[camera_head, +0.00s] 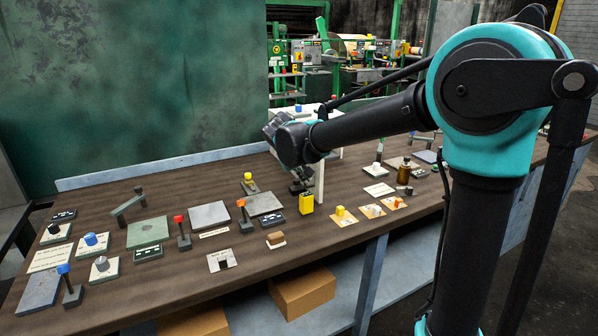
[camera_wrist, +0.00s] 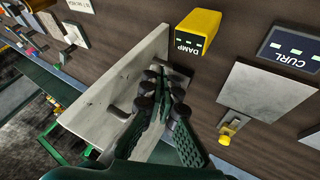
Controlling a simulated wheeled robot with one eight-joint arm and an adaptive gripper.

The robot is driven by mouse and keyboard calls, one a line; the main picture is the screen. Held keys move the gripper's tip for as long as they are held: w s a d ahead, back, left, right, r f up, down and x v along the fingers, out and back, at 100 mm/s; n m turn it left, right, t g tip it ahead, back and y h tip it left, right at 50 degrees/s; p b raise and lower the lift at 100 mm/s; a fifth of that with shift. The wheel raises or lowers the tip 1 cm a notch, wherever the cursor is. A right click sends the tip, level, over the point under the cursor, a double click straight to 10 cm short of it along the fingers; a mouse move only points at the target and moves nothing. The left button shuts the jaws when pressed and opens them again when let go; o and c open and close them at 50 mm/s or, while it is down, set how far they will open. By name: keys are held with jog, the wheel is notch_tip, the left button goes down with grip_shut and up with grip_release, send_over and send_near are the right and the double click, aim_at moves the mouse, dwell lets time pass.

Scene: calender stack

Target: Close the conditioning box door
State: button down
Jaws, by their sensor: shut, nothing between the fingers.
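The conditioning box is most likely the white box (camera_head: 333,155) at the back of the bench in the head view, largely hidden behind my arm. A pale panel, likely its door (camera_head: 320,184), stands edge-on at its front and appears swung open. In the wrist view the door (camera_wrist: 92,118) is a broad upright pale panel with a grey handle on its face. My gripper (camera_head: 300,184) is shut and empty, pointing down at the bench. In the wrist view its fingertips (camera_wrist: 160,82) are close beside the door's face; I cannot tell whether they touch it.
A yellow DAMP block (camera_wrist: 196,36) stands near the fingertips; it also shows in the head view (camera_head: 306,203). A CURL display (camera_wrist: 292,47), grey plates and a yellow knob (camera_wrist: 229,133) lie nearby. Several levers and knobs cover the bench's left side.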

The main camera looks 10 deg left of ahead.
aim_at(320, 178)
jog(key=shift+w+d, duration=0.35)
jog(key=shift+d, duration=0.35)
jog(key=shift+w+d, duration=0.35)
jog(key=shift+d, duration=0.3)
jog(key=shift+d, duration=0.1)
jog(key=shift+w+d, duration=0.25)
jog(key=shift+d, duration=0.25)
jog(key=w+d+n+y, duration=0.3)
jog(key=w+d+n, duration=0.1)
jog(key=w+d, duration=1.2)
jog(key=w+a+n+y, duration=0.1)
jog(key=w+n, duration=0.2)
jog(key=w, duration=0.4)
jog(key=w+a+n+g+y, duration=0.1)
jog(key=w+n+y, duration=0.1)
jog(key=w, duration=0.6)
jog(key=w+a+n+g+y, duration=0.1)
jog(key=w+a+n+y, duration=0.1)
jog(key=w+n, duration=0.3)
jog(key=w, duration=0.3)
jog(key=shift+w, duration=0.15)
jog(key=shift+r, duration=0.1)
